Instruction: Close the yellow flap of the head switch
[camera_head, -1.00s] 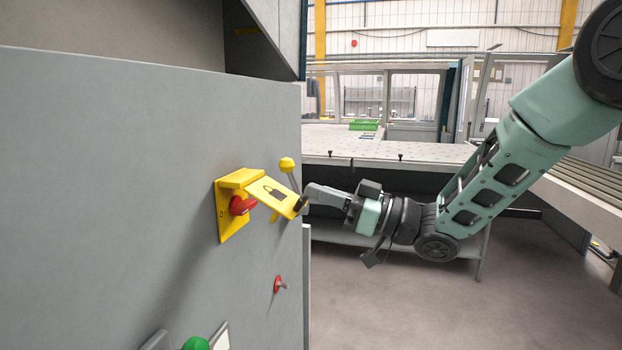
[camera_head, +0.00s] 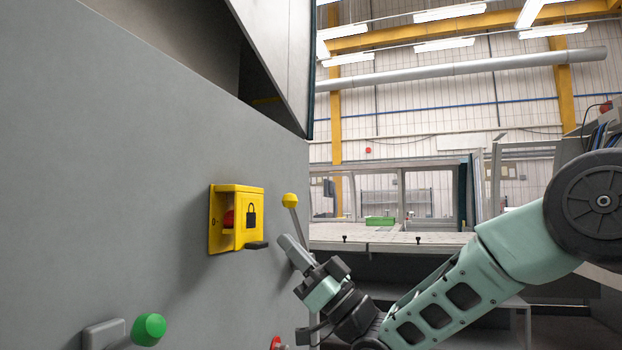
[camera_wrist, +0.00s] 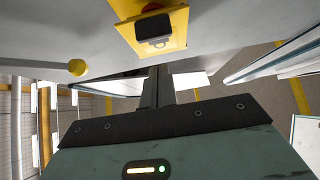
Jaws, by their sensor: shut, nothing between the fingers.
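The yellow flap (camera_head: 250,217), with a black padlock mark and a dark tab at its lower edge, hangs down about upright in front of the head switch. Its yellow back plate (camera_head: 215,220) is on the grey panel. The red switch knob (camera_head: 229,219) shows through the open side between plate and flap. My gripper (camera_head: 283,241) is shut and empty, just right of the tab and apparently apart from it. In the wrist view, the flap (camera_wrist: 173,44) and its dark tab (camera_wrist: 153,27) are at the top, beyond my shut fingers (camera_wrist: 159,72).
A yellow-knobbed lever (camera_head: 290,200) stands just behind my gripper; its knob shows in the wrist view (camera_wrist: 77,68). A table with a green bin (camera_head: 380,221) is behind.

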